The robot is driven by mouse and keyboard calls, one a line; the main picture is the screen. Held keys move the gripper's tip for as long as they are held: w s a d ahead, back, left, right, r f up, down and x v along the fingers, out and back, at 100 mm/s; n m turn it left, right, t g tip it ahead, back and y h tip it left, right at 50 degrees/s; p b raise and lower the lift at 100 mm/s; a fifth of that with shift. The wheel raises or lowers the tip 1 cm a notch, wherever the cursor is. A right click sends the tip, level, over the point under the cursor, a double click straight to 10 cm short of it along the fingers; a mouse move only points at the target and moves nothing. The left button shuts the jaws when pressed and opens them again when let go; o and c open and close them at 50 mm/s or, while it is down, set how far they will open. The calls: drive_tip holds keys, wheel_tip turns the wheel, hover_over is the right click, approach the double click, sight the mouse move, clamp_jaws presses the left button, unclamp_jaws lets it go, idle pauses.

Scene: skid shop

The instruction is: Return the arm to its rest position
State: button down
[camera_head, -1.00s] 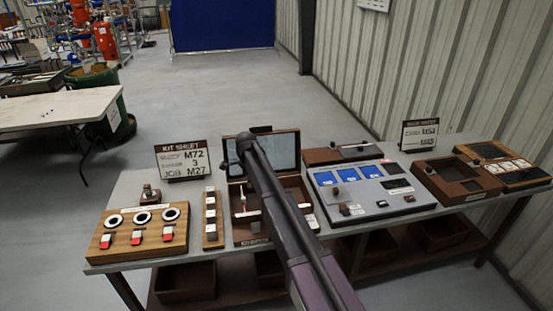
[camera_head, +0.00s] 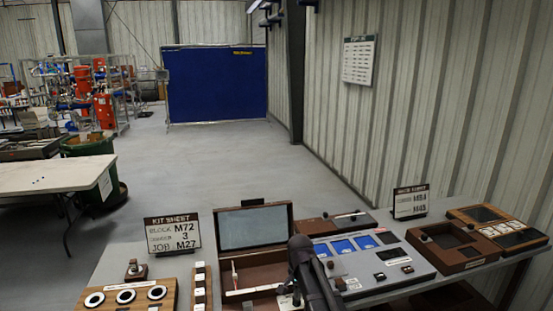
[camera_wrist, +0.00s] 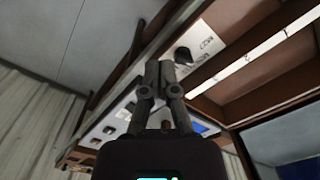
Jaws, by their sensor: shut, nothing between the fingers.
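My arm's dark end (camera_head: 303,262) shows at the bottom of the head view, in front of the right side of the open wooden case and the left edge of the grey panel. In the wrist view, the two dark fingers of my gripper (camera_wrist: 160,68) are together with nothing between them. The fingertips point toward the wooden case (camera_wrist: 265,65), which looks tilted in that view. The fingertips are too small to make out in the head view.
The bench holds a kit sheet sign (camera_head: 172,233), the open case (camera_head: 254,229), a grey panel (camera_head: 372,262) with blue cards and wooden trays (camera_head: 455,246) at right. A white table (camera_head: 50,176) stands at left. Open floor (camera_head: 235,170) lies beyond the bench.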

drive_tip(key=s+d+n, duration=0.6)
drive_tip(key=s+d, duration=0.4)
drive_tip(key=s, duration=0.5)
drive_tip(key=shift+s+n, duration=0.25)
drive_tip(key=shift+n, duration=0.05)
idle(1.3)
